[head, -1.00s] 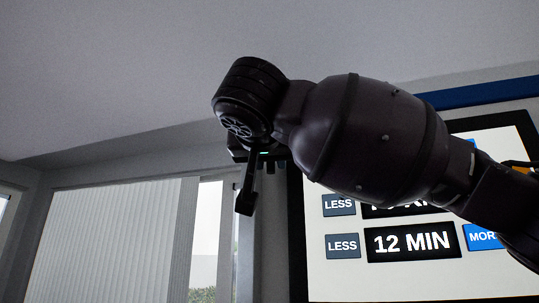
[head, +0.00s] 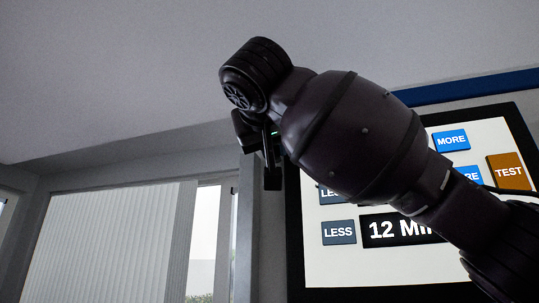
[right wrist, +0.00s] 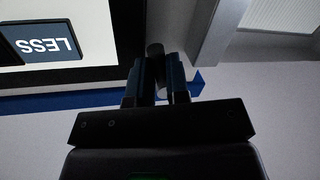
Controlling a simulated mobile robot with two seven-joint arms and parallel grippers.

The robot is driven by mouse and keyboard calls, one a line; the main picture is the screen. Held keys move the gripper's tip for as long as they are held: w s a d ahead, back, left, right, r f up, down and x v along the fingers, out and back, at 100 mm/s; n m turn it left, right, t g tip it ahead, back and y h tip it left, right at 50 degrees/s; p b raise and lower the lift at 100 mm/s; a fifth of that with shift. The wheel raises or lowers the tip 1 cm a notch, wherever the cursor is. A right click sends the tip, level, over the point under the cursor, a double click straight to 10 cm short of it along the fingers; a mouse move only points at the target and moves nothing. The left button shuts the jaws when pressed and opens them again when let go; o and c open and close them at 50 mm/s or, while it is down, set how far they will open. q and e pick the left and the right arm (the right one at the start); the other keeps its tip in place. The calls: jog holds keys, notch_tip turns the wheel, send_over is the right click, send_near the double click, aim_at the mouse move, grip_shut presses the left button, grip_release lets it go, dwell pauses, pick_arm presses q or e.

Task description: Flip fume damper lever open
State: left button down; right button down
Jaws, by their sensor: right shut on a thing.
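My right gripper (right wrist: 157,62) shows in the right wrist view, its two dark fingers closed around a dark rounded bar, which I take to be the damper lever (right wrist: 155,49). The bar's dark end stands out just past the fingertips. Most of the lever and its mount are hidden by the gripper. In the head view my right arm comes in from the right and covers most of the gripper. A dark upright piece with a blocky end hangs below the wrist there; I cannot tell whether it is finger or lever. My left gripper is not in view.
A lit control panel (head: 455,265) with LESS, MORE and TEST buttons stands behind my right arm. A blue strip (head: 470,88) runs above it. A window with a pale blind (head: 110,240) is at the left. The space left of the wrist looks clear.

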jog(key=shift+s+d+r+n+g+h+p, duration=0.1)
jog(key=shift+d+r+n+g+h+p, duration=0.3)
jog(key=shift+n, duration=1.4)
jog(key=shift+s+d+r+n+g+h+p, duration=0.15)
jog(key=shift+d+r+n+g+h+p, duration=0.25)
jog(key=shift+n, duration=1.4)
jog(key=shift+s+d+r+n+g+h+p, duration=0.1)
jog(key=shift+r+n+g+h+p, duration=0.3)
jog(key=shift+n, duration=1.4)
jog(key=shift+r, duration=0.2)
jog(key=c, duration=1.1)
grip_release()
jog(key=shift+s, duration=0.1)
jog(key=b+v, duration=0.5)
jog(key=v, duration=0.5)
jog(key=shift+s, duration=0.35)
